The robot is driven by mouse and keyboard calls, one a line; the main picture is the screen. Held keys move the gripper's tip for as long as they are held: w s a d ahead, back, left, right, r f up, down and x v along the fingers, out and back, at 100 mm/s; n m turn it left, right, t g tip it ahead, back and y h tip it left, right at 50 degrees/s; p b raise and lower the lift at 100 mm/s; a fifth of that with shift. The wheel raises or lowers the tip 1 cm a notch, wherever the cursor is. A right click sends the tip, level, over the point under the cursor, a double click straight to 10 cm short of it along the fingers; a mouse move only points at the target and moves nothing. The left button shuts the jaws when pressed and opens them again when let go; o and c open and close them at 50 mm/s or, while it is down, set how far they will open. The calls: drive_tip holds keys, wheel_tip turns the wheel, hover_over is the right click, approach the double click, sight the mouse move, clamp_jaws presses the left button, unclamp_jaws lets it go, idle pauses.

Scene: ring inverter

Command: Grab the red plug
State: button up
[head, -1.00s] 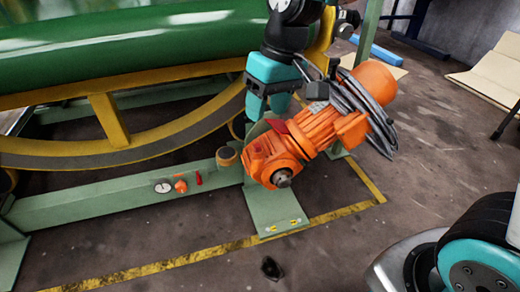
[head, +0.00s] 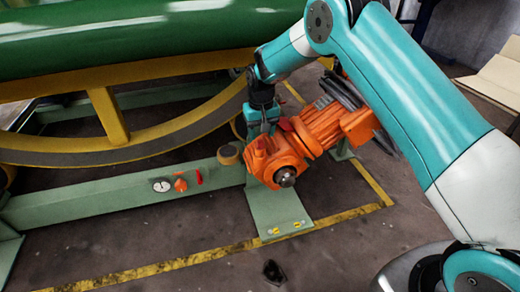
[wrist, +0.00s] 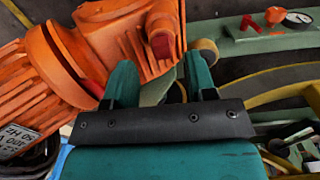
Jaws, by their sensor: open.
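A small red plug (wrist: 160,46) sits on the orange gearbox (wrist: 130,20) in the wrist view, ahead of the space between my fingertips. My gripper (wrist: 158,68) is open with nothing between its two teal fingers. In the head view my gripper (head: 262,118) points down just behind the orange gearbox (head: 272,158). The plug is too small to make out surely there. A second red piece (wrist: 93,88) shows by the motor, left of my left finger.
The orange motor with its cables stands beside a green frame beam (head: 120,202). The beam carries a gauge (head: 161,185), an orange knob (head: 180,185) and a small red handle (head: 199,176). A yellow ring (head: 140,145) and green drum (head: 120,40) rise behind.

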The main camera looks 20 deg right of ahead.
sight(261, 143)
wheel_tip(261, 143, down, 4)
drive_tip(key=shift+a+f+b, duration=0.1)
drive_tip(key=shift+b, duration=0.85)
drive_tip(key=shift+r, duration=0.2)
clamp_jaws()
